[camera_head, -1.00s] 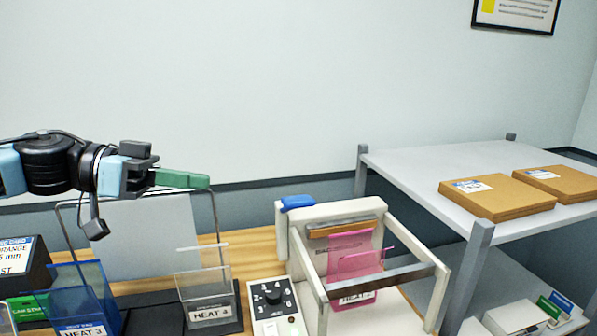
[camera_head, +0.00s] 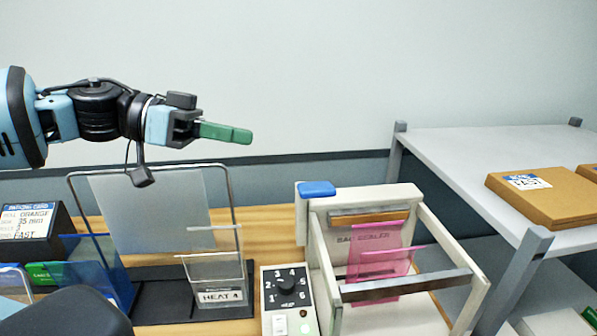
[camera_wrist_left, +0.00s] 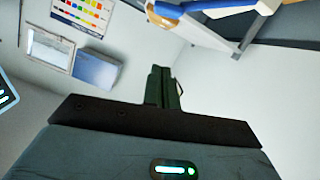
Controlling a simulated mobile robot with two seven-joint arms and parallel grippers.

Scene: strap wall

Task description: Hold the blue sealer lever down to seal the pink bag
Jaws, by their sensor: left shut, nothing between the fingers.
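The blue sealer lever (camera_head: 317,188) is a short blue handle at the upper left corner of the white bag sealer (camera_head: 312,228) in the head view. The lever appears raised. The pink bag (camera_head: 372,262) stands upright inside the sealer frame, partly behind a grey bar. My left gripper (camera_head: 226,132) has green fingers, shut and empty, pointing right. It is up and left of the lever in the picture and apart from it. Its shut fingers also show in the left wrist view (camera_wrist_left: 162,88). My right gripper is not in view.
A dial box (camera_head: 288,300) stands left of the sealer. A clear holder labelled HEAT 4 (camera_head: 217,272), a wire-framed clear panel (camera_head: 150,220) and a blue holder (camera_head: 98,270) stand further left. A grey shelf (camera_head: 455,160) with brown packages (camera_head: 550,200) is at right.

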